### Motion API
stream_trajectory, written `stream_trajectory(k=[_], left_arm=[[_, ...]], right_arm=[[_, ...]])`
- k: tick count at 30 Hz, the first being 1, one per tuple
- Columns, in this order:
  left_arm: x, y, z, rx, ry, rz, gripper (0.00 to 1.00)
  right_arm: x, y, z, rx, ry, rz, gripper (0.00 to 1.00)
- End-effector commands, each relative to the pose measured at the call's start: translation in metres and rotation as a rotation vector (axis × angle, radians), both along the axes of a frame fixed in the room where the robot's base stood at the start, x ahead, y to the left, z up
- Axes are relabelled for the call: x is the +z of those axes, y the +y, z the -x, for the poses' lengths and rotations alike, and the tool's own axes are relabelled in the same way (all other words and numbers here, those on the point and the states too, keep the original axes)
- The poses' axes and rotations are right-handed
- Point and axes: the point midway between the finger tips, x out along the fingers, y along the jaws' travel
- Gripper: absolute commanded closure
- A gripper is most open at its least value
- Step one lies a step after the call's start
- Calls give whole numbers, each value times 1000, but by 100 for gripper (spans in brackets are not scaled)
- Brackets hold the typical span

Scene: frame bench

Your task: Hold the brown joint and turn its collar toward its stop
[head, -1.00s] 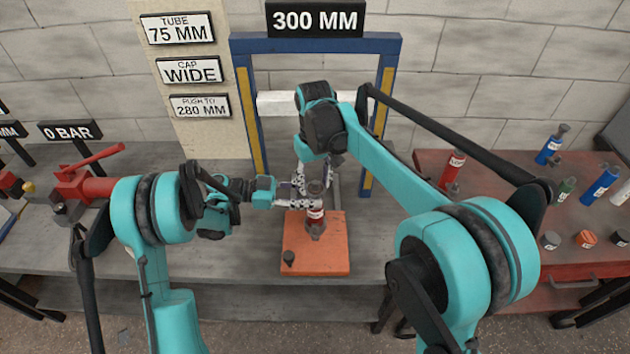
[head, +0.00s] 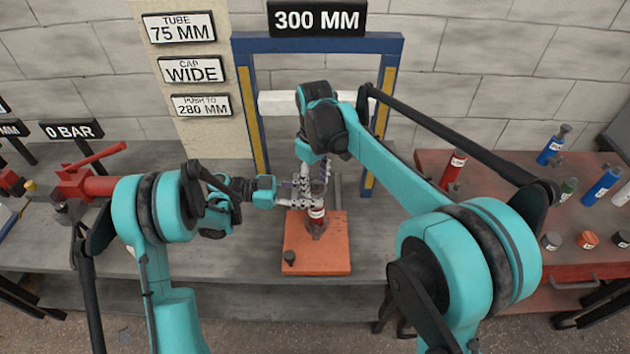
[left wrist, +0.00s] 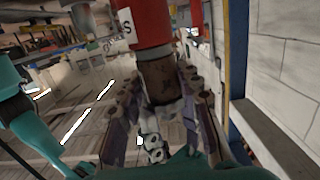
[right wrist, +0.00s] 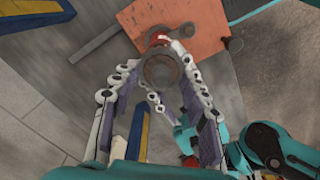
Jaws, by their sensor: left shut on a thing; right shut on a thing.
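The brown joint (head: 319,187) stands upright with a red, white-labelled section (head: 317,213) below it, over an orange base plate (head: 334,256). My left gripper (head: 303,201) comes in from the left. In the left wrist view its fingers lie on both sides of the brown part (left wrist: 162,82), beside the red section (left wrist: 148,22). My right gripper (head: 316,176) reaches down from above. In the right wrist view its fingers close around the round top (right wrist: 160,70), which I take as the collar. The fingers partly hide the joint, and the stop cannot be made out.
A blue frame (head: 245,110) stands behind the joint. A red clamp-like tool (head: 90,185) is at the left. A red bench (head: 480,180) at the right holds several bottles and caps. A small dark knob (head: 289,256) sits on the plate's front left corner.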

Motion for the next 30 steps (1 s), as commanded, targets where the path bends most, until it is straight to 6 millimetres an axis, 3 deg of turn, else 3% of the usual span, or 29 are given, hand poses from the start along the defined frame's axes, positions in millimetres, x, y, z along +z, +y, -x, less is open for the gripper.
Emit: stream_trajectory(k=[5, 6, 8, 20, 30], left_arm=[[0, 1, -1, 2, 0, -1, 82], [0, 1, -1, 2, 0, -1, 82], [0, 1, -1, 2, 0, -1, 82], [0, 0, 0, 1, 0, -1, 82], [0, 0, 0, 1, 0, -1, 82]], right_arm=[[0, -1, 0, -1, 1, 1, 84], [0, -1, 0, -2, 1, 1, 50], [0, -1, 0, -2, 1, 1, 34], [7, 0, 0, -2, 1, 1, 34], [74, 0, 0, -2, 1, 1, 34]])
